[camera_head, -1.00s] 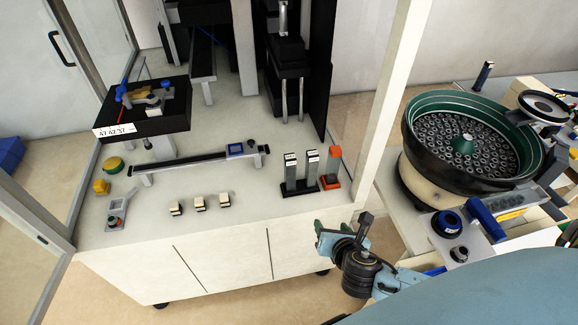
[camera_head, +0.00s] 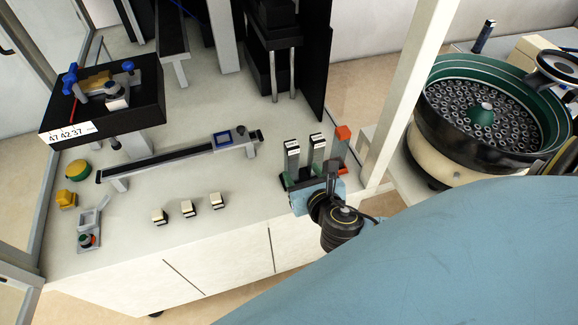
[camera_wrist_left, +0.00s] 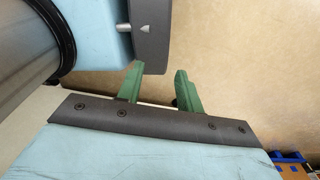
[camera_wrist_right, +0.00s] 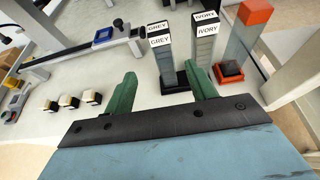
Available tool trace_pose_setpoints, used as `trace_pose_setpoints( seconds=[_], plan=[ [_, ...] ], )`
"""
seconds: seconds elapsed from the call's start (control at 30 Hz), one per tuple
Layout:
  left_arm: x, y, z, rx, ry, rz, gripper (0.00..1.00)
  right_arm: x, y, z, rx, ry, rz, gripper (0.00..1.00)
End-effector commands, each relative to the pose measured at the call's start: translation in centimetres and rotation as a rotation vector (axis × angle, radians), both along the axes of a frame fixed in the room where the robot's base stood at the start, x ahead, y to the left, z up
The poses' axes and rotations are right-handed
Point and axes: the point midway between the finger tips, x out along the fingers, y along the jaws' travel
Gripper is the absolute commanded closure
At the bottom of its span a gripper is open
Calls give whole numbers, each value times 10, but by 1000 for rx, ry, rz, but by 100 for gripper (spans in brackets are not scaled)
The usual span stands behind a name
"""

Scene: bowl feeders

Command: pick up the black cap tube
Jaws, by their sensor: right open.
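No tube with a clearly black cap shows; I cannot tell which one it is. Upright tubes with white GREY (camera_wrist_right: 164,66) and IVORY (camera_wrist_right: 204,52) labels on top stand in a black base, also in the head view (camera_head: 292,157). An orange-topped tube (camera_wrist_right: 243,37) stands right of them, also in the head view (camera_head: 341,142). My right gripper (camera_wrist_right: 161,88) is open and empty, just in front of the tubes; the front GREY tube shows beyond its fingers. My left gripper (camera_wrist_left: 158,82) shows parted green fingers with nothing between them, above bare floor.
Several small black-and-cream blocks (camera_head: 188,209) stand on the white table, left of my right gripper. A long dark rail (camera_head: 175,160) lies behind them. The bowl feeder (camera_head: 440,135) stands at right, past a white frame post (camera_head: 400,95). A dark upright tube-like piece (camera_head: 484,37) is behind it.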

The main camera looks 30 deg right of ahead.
Motion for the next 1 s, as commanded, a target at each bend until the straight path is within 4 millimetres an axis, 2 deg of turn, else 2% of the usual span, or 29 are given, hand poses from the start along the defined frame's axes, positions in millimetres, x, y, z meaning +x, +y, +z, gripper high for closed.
trace_pose_setpoints(
  seconds=[0.1, 0.3, 0.57, 0.8, 1.0],
  plan=[
    [3, 1, -4, 1, -6, 0, 64, 22, -6, -8, -2, -4, -2, 44],
    [11, 0, -9, -1, -18, -1, 64, 53, -13, -22, 0, -1, -1, 44],
    [14, -1, -13, -2, -24, -1, 64, 71, -19, -29, 1, -1, -2, 44],
    [13, 0, -22, -1, -21, -1, 64, 102, -30, -42, 1, 0, -2, 44],
    [12, 0, -23, -1, -19, -1, 64, 110, -32, -45, 2, 1, -1, 44]
  ],
)
